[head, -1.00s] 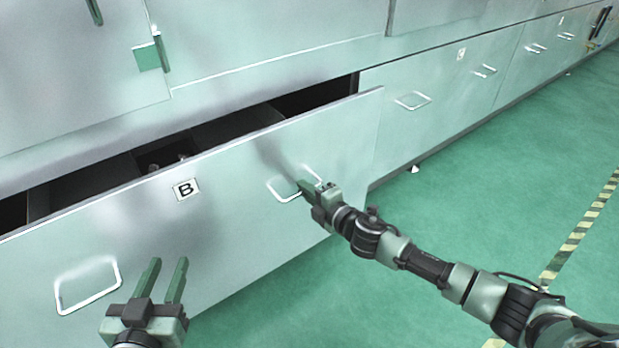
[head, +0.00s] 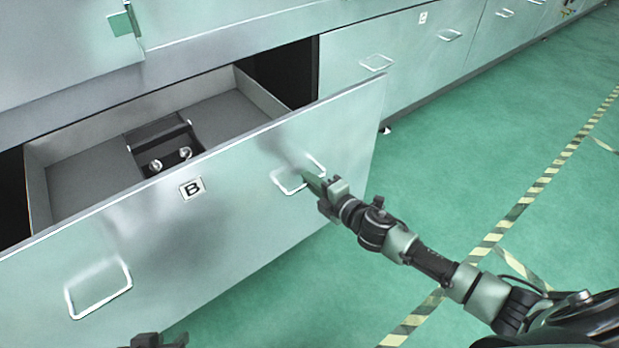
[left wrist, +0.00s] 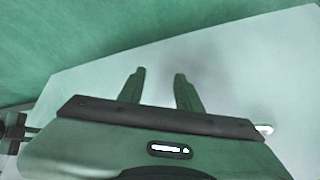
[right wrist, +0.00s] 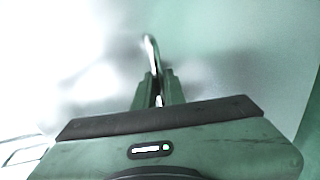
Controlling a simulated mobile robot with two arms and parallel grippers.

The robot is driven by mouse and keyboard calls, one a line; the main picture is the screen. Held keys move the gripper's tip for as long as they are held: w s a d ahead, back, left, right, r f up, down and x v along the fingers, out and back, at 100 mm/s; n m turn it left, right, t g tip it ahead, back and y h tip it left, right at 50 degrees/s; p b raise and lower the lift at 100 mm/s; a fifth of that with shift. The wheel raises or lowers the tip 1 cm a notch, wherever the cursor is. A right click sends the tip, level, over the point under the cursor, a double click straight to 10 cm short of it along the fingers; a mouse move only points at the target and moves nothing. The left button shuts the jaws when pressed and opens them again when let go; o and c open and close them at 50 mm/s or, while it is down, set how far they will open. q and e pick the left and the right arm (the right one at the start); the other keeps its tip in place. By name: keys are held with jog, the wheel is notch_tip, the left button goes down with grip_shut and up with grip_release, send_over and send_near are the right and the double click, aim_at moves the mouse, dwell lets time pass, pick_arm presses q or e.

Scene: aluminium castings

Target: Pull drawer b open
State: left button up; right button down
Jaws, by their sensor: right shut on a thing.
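Drawer B (head: 240,215) is a wide light metal drawer marked with a "B" label (head: 191,188). It stands well out from the cabinet, and its inside shows. Its front has a right handle (head: 284,181) and a left handle (head: 100,292). My right gripper (head: 314,184) is shut on the right handle; in the right wrist view the fingers (right wrist: 158,88) close around the handle bar (right wrist: 151,52). My left gripper shows in the left wrist view (left wrist: 160,88), open and empty in front of the drawer face. In the head view only its base shows at the bottom edge.
Inside the drawer is a dark compartment (head: 150,135) with small round metal parts. Closed drawers with handles (head: 376,62) continue along the cabinet to the right. Green floor (head: 470,150) with a striped line (head: 510,215) lies clear on the right.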

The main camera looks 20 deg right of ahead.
pick_arm(q)
jog(key=shift+s, duration=0.15)
pick_arm(e)
jog(key=shift+s, duration=0.1)
jog(key=c, duration=1.5)
grip_release()
